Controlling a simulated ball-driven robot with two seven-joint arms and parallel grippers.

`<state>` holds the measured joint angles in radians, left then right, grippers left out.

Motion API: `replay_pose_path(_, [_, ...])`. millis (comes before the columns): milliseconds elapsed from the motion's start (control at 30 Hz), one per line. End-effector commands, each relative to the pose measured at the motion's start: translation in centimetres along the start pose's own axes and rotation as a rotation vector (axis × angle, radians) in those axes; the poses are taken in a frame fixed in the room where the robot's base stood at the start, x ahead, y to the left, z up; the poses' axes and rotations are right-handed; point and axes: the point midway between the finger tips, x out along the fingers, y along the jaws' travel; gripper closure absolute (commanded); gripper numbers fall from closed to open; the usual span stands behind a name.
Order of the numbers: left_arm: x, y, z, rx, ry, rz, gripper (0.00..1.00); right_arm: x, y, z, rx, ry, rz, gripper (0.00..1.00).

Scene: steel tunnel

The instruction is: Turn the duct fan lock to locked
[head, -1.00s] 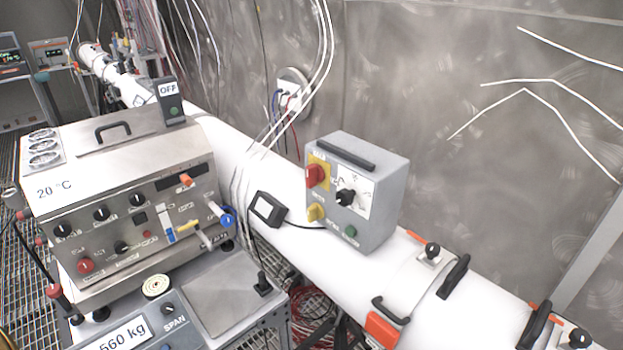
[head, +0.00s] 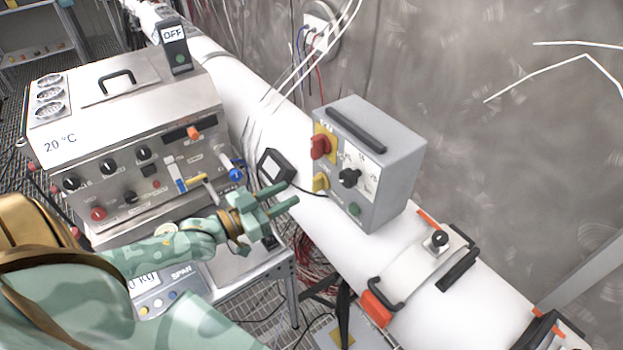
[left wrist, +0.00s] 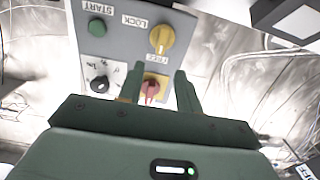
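The duct fan's grey control box (head: 397,185) sits on the white duct. Its yellow lock knob (head: 320,181) is low on the front face, below the red switch. In the left wrist view the yellow knob (left wrist: 162,38) stands between the LOCK and FREE labels; I cannot tell surely which it points to. My left gripper (head: 292,195) is open and empty, in front of and a little below the knob, apart from it. Its two fingers (left wrist: 160,85) also show in the left wrist view, spread, with the red switch (left wrist: 151,90) seen between them. My right gripper is not in view.
The box also carries a black dial (head: 349,178) and a green start button (head: 354,209). A small black-framed device (head: 275,168) on a cable is close to my left gripper. The steel machine (head: 130,130) and a scale bench stand at left. The white duct (head: 440,300) runs behind.

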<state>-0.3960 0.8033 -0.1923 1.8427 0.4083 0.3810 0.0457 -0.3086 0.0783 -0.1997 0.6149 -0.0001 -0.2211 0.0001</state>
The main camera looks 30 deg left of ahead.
Motion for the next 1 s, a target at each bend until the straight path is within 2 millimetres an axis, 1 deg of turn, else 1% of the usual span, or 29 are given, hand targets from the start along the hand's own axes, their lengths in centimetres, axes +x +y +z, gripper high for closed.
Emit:
replay_pose_path(33, [1.4,-0.1,-0.2,0.001,0.005,-0.001,0.65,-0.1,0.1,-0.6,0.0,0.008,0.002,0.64])
replay_pose_path(100, [3.0,-0.1,-0.2,0.002,0.004,-0.001,0.65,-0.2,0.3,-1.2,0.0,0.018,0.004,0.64])
replay_pose_path(200, [5.0,-0.1,-0.1,0.001,0.002,-0.001,0.65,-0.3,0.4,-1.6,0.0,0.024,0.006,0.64])
replay_pose_path(300, [6.6,0.0,-0.1,0.0,0.001,-0.001,0.65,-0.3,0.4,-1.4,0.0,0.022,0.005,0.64])
replay_pose_path(400, [7.5,-0.1,0.0,0.001,-0.001,-0.001,0.65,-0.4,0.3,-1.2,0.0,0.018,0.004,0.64])
replay_pose_path(500, [7.9,0.0,0.0,0.0,-0.002,0.0,0.65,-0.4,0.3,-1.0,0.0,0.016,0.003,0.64])
replay_pose_path(767, [8.0,0.0,0.1,0.001,-0.003,0.0,0.65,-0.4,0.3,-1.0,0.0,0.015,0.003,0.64])
replay_pose_path(800, [8.0,0.0,0.1,0.001,-0.002,0.0,0.77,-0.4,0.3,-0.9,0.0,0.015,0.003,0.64])
replay_pose_path(867, [8.0,0.0,0.1,0.001,-0.002,0.0,0.93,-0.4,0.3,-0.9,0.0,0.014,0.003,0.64])
replay_pose_path(900, [8.0,0.0,0.1,0.001,-0.002,0.0,1.0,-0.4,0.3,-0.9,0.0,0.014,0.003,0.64])
replay_pose_path(1000, [8.0,0.0,0.1,0.001,-0.002,0.0,1.0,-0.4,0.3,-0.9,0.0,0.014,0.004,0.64])
